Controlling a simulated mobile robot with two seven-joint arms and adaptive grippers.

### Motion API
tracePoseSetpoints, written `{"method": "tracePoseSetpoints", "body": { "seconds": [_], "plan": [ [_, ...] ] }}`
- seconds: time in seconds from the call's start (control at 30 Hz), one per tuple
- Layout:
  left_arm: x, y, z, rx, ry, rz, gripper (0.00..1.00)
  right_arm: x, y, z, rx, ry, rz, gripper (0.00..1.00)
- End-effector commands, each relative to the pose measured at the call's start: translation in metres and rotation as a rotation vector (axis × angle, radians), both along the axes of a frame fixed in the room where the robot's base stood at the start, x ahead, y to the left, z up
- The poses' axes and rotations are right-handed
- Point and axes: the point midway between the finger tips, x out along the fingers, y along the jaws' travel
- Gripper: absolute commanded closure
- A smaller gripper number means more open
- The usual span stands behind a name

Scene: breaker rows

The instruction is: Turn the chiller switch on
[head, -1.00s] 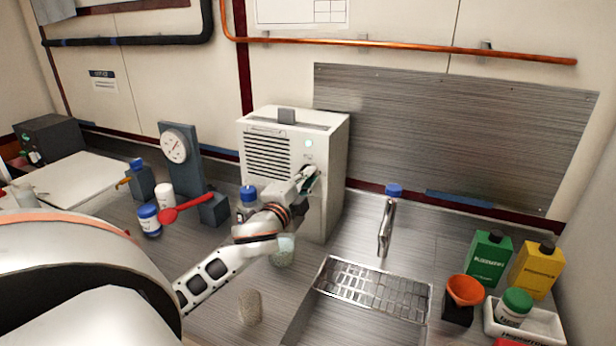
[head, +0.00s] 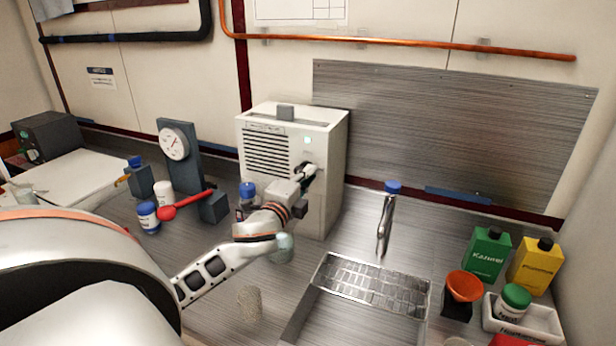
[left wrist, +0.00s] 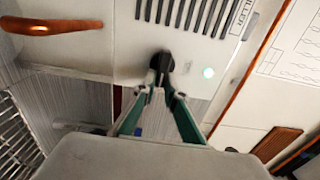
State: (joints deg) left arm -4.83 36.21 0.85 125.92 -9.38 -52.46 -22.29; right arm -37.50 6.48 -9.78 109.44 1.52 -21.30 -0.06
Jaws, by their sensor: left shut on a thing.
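The chiller (head: 325,145) is a white box with a vent grille, standing against the back wall. A small pale cyan light (head: 307,140) glows on its front; it also shows in the left wrist view (left wrist: 208,72). My left gripper (head: 309,172) is at the chiller's front, below the light. In the left wrist view its fingers (left wrist: 161,78) are closed on the black chiller switch (left wrist: 163,60), a knob whose exact angle is hard to tell. In the head view the gripper mostly hides the switch. My right gripper is not in view.
A sink with a wire rack (head: 372,288) and a faucet (head: 385,222) lie right of the chiller. A gauge stand (head: 183,160) with a red-handled lever (head: 186,204) stands left. A blue-capped bottle (head: 248,192) and a glass flask (head: 283,248) stand near my left arm.

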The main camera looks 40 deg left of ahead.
Motion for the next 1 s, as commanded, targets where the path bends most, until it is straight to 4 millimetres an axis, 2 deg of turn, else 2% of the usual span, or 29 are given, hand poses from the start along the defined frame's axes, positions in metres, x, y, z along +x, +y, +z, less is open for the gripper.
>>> {"method": "tracePoseSetpoints", "body": {
  "seconds": [0.03,0.07,0.1,0.53,1.0],
  "plan": [
    [0.000,0.000,0.000,0.002,0.001,0.000,1.00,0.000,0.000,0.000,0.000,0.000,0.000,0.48],
    [0.000,0.000,0.000,0.002,0.001,0.000,0.81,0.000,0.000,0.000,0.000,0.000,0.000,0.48],
    [0.000,0.000,0.000,0.001,0.000,0.000,0.72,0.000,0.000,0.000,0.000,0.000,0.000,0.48],
    [-0.005,-0.002,-0.001,-0.002,0.002,0.000,0.72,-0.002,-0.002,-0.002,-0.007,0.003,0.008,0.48],
    [-0.064,-0.021,-0.001,-0.001,0.001,0.000,0.72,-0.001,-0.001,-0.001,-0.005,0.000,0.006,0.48]
  ]
}}
